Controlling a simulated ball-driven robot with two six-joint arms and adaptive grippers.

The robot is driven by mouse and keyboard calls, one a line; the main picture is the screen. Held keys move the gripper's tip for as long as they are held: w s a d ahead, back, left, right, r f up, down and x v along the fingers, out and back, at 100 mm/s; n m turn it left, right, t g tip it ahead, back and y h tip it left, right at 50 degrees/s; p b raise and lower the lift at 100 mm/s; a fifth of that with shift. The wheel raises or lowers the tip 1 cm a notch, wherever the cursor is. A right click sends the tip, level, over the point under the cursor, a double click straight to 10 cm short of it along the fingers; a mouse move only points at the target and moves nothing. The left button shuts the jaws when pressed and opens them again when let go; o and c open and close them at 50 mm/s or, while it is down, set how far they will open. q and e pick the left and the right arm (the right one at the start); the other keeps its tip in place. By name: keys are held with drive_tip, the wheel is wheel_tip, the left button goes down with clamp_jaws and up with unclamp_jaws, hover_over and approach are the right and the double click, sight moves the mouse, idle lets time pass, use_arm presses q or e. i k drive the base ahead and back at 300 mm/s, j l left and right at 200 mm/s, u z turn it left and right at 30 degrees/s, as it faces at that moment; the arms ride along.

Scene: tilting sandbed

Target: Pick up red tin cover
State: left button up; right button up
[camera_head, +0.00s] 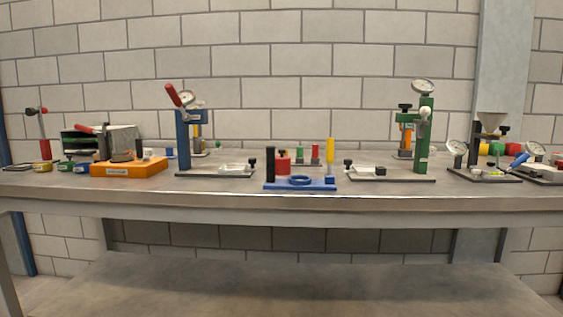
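A short red round piece (283,165), which looks like the red tin cover, stands near the middle of the table. It is behind a blue base (325,185) with a blue ring, and next to a black post (270,164). Its lower edge is partly hidden by the base, so I cannot tell what it rests on. Neither of my grippers is in view.
The long grey table (130,192) holds a blue stand (183,140) with a gauge on the left and a green stand (424,135) on the right. A yellow post (330,150) rises right of the red piece. An orange box (128,170) stands left.

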sight(283, 162)
drive_tip(key=i+l, duration=0.75)
